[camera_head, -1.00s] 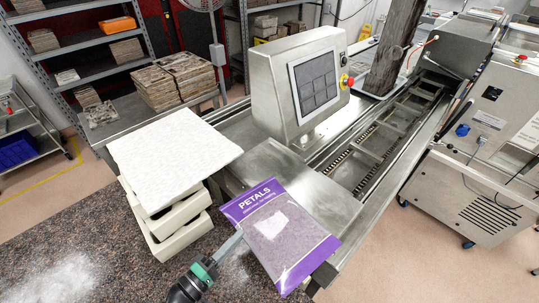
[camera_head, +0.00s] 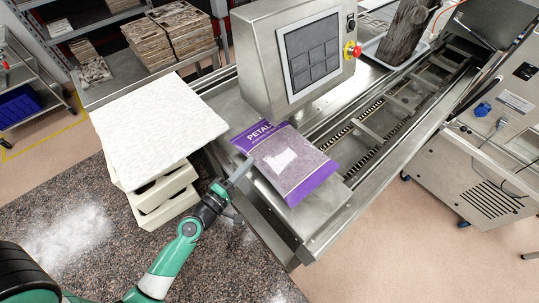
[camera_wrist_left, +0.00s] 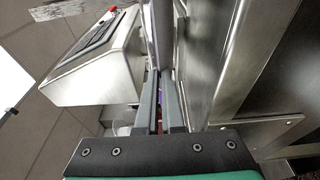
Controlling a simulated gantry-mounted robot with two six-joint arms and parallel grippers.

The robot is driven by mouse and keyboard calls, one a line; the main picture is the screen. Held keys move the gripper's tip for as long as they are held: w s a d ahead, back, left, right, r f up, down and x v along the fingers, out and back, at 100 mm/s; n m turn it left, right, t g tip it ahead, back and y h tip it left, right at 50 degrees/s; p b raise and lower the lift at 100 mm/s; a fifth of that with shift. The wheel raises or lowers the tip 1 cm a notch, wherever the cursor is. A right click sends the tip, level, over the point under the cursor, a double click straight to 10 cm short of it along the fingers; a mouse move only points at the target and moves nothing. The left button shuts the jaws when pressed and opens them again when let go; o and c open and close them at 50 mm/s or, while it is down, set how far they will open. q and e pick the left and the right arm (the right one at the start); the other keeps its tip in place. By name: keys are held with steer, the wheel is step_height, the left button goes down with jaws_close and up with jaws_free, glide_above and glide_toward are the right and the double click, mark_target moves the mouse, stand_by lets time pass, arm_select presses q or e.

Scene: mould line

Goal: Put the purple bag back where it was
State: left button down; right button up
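The purple bag (camera_head: 287,165), labelled PETALS, is a flat clear-and-purple pack. It is over the steel bench top in front of the control panel, and I cannot tell whether it touches the steel. My left gripper (camera_head: 241,171) is at the bag's left edge. In the left wrist view the fingers (camera_wrist_left: 160,100) are close together with a sliver of purple (camera_wrist_left: 161,88) between them, so they appear shut on the bag's edge. My right gripper is in neither view.
The control panel (camera_head: 292,55) stands just behind the bag. A conveyor (camera_head: 400,110) runs to the right. A white slab (camera_head: 158,122) lies on stacked cream trays (camera_head: 160,195) at left.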

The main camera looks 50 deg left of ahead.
mark_target(253, 171)
arm_select(q)
steer(key=shift+w+a, duration=0.2)
steer(key=shift+w, duration=0.35)
steer(key=shift+s, duration=0.1)
steer(key=shift+a, duration=0.15)
steer(key=f+b, duration=0.2)
steer(key=w+f+b, duration=0.1)
steer(key=f, duration=0.1)
steer(key=shift+b, duration=0.4)
steer(key=shift+r, duration=0.1)
steer(key=shift+w+r, duration=0.1)
steer(key=shift+f, duration=0.25)
steer(key=c, duration=1.3)
jaws_free()
steer(key=shift+r, duration=0.1)
